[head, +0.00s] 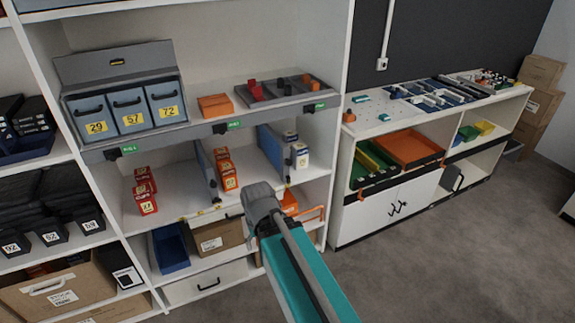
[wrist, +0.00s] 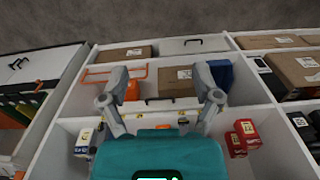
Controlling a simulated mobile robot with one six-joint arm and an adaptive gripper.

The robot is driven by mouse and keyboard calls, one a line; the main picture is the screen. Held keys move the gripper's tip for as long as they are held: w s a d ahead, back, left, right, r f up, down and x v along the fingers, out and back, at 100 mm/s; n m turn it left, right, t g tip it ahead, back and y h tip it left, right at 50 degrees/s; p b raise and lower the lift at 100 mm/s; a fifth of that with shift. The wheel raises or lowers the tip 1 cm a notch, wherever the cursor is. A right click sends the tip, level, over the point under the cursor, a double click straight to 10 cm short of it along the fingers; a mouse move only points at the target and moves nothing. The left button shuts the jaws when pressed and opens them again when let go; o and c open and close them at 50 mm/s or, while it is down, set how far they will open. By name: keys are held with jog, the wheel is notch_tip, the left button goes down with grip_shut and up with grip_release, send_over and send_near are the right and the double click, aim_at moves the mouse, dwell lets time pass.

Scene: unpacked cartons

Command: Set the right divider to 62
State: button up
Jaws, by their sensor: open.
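The right divider (head: 272,152) is a blue upright panel on the middle shelf, left of white-and-blue boxes (head: 299,155). The left divider (head: 206,172) is a similar panel further left, beside orange boxes (head: 226,168). The shelf's front edge (head: 200,212) carries small yellow marks, too small to read. My gripper (wrist: 165,78) is open and empty in the wrist view, with its fingers spread in front of the shelf. In the head view my arm's end covers the shelf front below the right divider. In the wrist view my gripper's body hides much of the shelf, and I cannot make out the dividers clearly.
Red boxes (head: 145,190) stand at the shelf's left. A blue bin (head: 171,249), a carton (head: 219,236) and an orange wire basket (wrist: 113,74) sit below. Numbered bins (head: 124,110) and a grey tray (head: 283,92) stand above. The floor (head: 440,240) at right is clear.

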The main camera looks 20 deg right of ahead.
jog(key=w+f+m+t+y+b, duration=0.35)
jog(key=w+f+m+b, duration=0.3)
jog(key=w, duration=0.25)
jog(key=m+t+h+b, duration=0.3)
jog(key=m+t+b, duration=1.35)
jog(key=m, duration=1.25)
send_near(290, 164)
jog(key=s+r+g+b, duration=0.2)
jog(key=s+b, duration=0.1)
jog(key=shift+s+f, duration=0.1)
jog(key=w, duration=1.3)
jog(key=shift+w+a, duration=0.2)
jog(key=shift+w, duration=0.2)
grip_shut()
